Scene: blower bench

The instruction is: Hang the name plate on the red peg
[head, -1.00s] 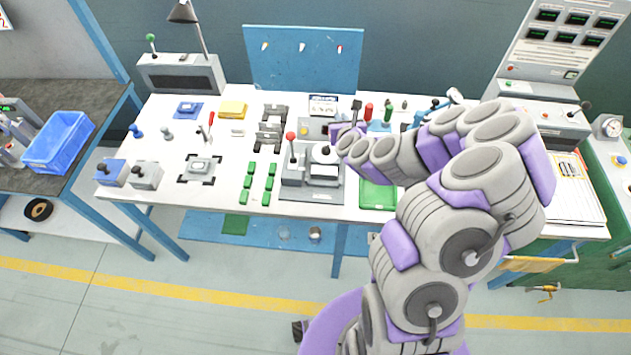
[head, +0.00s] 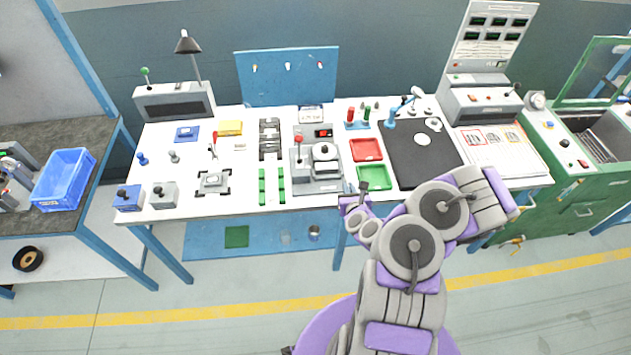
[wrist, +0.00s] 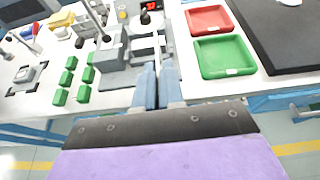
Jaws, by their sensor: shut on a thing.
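My gripper (head: 350,203) is in front of the bench's front edge in the head view, low and right of centre. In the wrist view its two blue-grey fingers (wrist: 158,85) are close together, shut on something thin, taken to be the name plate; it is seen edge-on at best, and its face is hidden. The blue peg board (head: 287,90) stands at the back of the bench with three small pegs. The red peg (head: 320,64) appears to be the rightmost one, bare and well away from my gripper.
A grey machine with a lever (head: 318,172) stands between my gripper and the board. A red tray (head: 366,150), a green tray (head: 374,177) and a black mat (head: 421,165) lie to the right. A lamp (head: 188,45) rises left of the board. Space before the bench is open.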

